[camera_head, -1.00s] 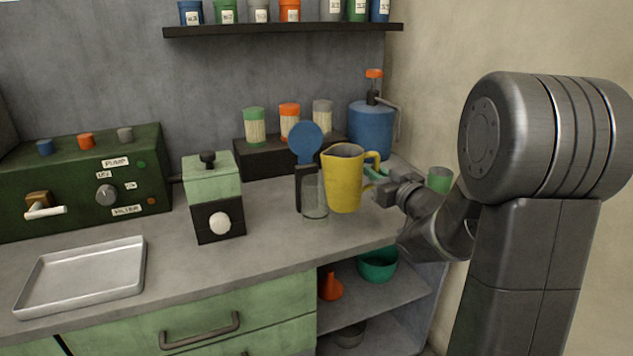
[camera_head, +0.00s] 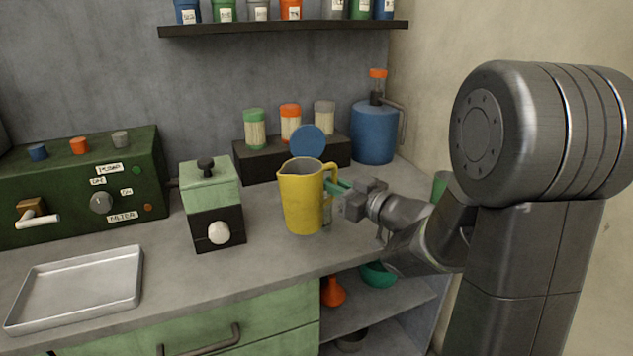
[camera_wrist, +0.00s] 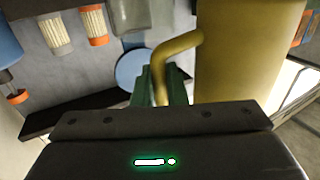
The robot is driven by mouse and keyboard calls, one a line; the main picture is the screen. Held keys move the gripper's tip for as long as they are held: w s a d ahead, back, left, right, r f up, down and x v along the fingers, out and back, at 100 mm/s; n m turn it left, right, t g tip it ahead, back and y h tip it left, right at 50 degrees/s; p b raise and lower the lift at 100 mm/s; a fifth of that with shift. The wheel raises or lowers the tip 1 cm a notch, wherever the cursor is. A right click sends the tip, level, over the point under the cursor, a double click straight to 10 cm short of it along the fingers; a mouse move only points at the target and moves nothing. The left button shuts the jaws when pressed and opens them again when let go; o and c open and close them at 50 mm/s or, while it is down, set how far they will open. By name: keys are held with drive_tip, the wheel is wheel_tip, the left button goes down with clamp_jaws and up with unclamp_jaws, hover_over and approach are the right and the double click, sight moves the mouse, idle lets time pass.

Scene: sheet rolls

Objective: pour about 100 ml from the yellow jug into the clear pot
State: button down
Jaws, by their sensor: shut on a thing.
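The yellow jug (camera_head: 302,198) is upright, in front of the clear pot in the head view. My gripper (camera_head: 335,188) is shut on its handle from the right. I cannot tell how far its base is above the counter. The jug also fills the right of the wrist view (camera_wrist: 250,60), with the green fingers (camera_wrist: 160,88) at its handle. The clear pot is mostly hidden behind the jug in the head view; its raised round blue lid (camera_head: 308,138) shows above. In the wrist view, what looks like its clear wall (camera_wrist: 129,14) shows at the top.
A green and black machine (camera_head: 212,205) stands left of the jug, and a metal tray (camera_head: 75,288) lies farther left. A dark riser (camera_head: 262,166) with several jars and a blue tank (camera_head: 373,135) stand behind.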

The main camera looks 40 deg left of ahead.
drive_tip(key=shift+s+a+r+g, duration=0.1)
drive_tip(key=shift+s+a+g, duration=0.3)
drive_tip(key=shift+s+g, duration=0.15)
drive_tip(key=shift+r+p, duration=0.1)
drive_tip(key=shift+p, duration=0.55)
